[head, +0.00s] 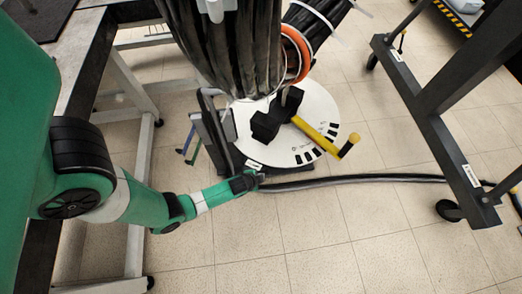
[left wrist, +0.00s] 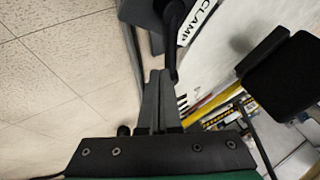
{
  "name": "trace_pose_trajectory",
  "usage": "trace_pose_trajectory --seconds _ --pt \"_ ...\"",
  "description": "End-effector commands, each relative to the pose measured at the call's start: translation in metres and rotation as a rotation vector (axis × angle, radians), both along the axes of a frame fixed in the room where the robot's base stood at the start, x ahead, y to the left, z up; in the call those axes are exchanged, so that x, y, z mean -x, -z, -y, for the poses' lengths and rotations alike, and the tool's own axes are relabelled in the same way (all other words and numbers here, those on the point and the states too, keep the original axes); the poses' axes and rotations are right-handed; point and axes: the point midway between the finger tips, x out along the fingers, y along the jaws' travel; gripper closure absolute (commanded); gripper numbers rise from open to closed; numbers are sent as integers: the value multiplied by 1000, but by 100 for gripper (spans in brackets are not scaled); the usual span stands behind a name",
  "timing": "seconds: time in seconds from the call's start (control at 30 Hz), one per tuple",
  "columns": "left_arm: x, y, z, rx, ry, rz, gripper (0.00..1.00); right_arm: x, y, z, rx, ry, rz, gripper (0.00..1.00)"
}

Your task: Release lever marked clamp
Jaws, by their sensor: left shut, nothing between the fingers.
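The lever, a dark rod beside the white CLAMP label (left wrist: 197,22), reaches down toward my fingertips in the left wrist view (left wrist: 174,45). In the head view the small white label (head: 254,164) sits at the front edge of the coil stand's base. My left gripper (head: 257,181) is just in front of that edge. Its two dark fingers are together and empty in the left wrist view (left wrist: 161,72). The fingertips appear beside the lever's lower end; I cannot tell whether they touch it. My right gripper is not in view.
A large black coil (head: 228,50) hangs above the white disc (head: 318,110), which has a yellow-handled crank (head: 325,138). A black cable (head: 350,179) runs right across the floor from near my left gripper. A dark wheeled frame (head: 440,140) stands at right. The front floor is clear.

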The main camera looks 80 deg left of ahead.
Motion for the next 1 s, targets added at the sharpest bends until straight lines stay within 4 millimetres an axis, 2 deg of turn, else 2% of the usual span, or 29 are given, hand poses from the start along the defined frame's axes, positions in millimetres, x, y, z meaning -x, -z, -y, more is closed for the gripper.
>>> trace_pose_trajectory --seconds 0.73,0.87,1.0 --pt "-2 2 -8 0 0 0 100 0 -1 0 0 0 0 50" --pt "0 1 -4 1 0 -2 100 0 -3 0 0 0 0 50" --pt "7 -4 10 2 -5 -3 100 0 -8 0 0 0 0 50"
